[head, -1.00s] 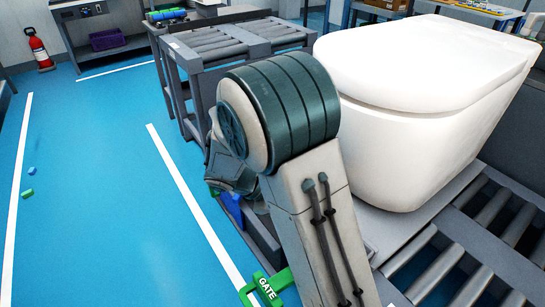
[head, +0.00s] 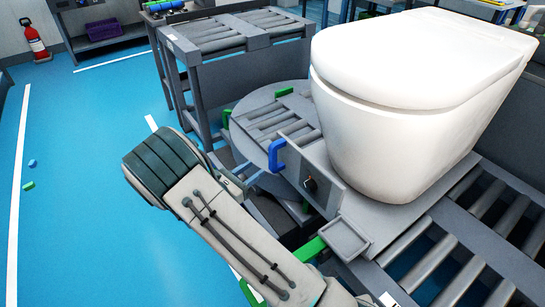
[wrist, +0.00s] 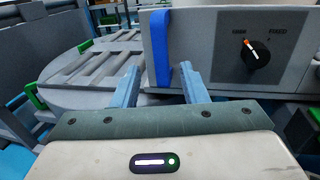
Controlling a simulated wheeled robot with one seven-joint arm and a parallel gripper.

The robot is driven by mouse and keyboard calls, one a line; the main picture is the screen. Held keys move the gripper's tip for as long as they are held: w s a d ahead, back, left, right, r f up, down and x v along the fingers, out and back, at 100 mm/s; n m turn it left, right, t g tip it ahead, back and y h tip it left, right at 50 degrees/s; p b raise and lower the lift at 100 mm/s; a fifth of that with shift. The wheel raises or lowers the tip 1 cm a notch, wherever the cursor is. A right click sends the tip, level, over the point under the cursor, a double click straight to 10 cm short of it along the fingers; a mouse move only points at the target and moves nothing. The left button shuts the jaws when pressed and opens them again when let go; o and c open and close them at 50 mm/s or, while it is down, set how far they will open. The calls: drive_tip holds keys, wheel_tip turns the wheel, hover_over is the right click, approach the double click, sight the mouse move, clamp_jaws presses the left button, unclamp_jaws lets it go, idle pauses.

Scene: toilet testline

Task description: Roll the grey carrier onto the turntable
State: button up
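The grey carrier (head: 375,205) bears a large white toilet (head: 420,70) and sits at the end of a roller track. Its front panel has a blue handle (head: 277,154) and a black knob (head: 310,185). The round grey turntable (head: 250,150), with rollers on top, lies just beyond the carrier. In the wrist view, my gripper (wrist: 160,68) is open, with the blue handle (wrist: 160,45) between its fingers, nearer the right one. The handle's contact with that finger is unclear. The knob (wrist: 256,54) has its mark toward the left label; the right label reads FIXED.
A grey roller table (head: 235,40) stands behind the turntable. Roller track (head: 445,255) runs at lower right. A green bar (head: 310,249) near the carrier's front is partly hidden by my arm. Blue floor at left is open, with small blocks (head: 28,185) and a fire extinguisher (head: 35,40).

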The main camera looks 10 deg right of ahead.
sight(272, 155)
drive_tip(key=b+x, duration=0.1)
drive_tip(key=x, duration=0.8)
drive_tip(key=shift+w+d, duration=0.2)
drive_tip(key=shift+d, duration=0.05)
clamp_jaws()
